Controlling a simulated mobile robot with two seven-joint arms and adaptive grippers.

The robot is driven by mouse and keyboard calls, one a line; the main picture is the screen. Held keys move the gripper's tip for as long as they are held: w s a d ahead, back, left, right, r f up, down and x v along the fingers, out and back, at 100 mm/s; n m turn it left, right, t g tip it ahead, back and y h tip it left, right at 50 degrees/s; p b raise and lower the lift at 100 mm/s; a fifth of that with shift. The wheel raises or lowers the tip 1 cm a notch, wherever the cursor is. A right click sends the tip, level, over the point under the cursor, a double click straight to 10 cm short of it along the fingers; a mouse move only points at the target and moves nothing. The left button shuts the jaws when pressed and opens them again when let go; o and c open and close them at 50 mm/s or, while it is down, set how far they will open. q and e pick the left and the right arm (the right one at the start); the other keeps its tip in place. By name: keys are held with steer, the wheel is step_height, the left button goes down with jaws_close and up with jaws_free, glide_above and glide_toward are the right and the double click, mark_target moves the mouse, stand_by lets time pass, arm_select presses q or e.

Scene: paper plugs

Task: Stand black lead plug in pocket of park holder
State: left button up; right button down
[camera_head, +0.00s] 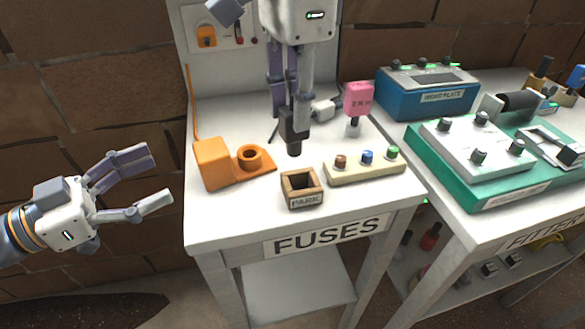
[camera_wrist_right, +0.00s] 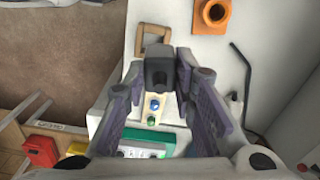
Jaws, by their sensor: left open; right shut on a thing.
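The black lead plug (camera_head: 293,134) is held upright in my right gripper (camera_head: 293,108), which is shut on it above the table. The plug's lower end is clear of the tabletop. It also shows between the fingers in the right wrist view (camera_wrist_right: 158,72). The park holder (camera_head: 304,202) is a small square wooden box with an open pocket and a PARK label. It stands on the table in front of the plug and a little below it. The holder's wooden rim shows in the right wrist view (camera_wrist_right: 138,42). My left gripper (camera_head: 160,177) is open and empty, left of the table.
An orange block with a ring socket (camera_head: 213,170) stands left of the holder. A cream strip with coloured knobs (camera_head: 350,171) lies to its right. A pink tagged plug (camera_head: 358,98) stands behind.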

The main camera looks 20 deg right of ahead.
mark_target(303, 141)
steer(key=shift+s+d, duration=0.45)
steer(key=shift+s, duration=0.15)
steer(key=shift+f, duration=0.1)
steer(key=shift+f, duration=1.55)
steer(key=shift+f, duration=0.1)
steer(key=shift+f, duration=1.75)
steer(key=shift+f, duration=0.25)
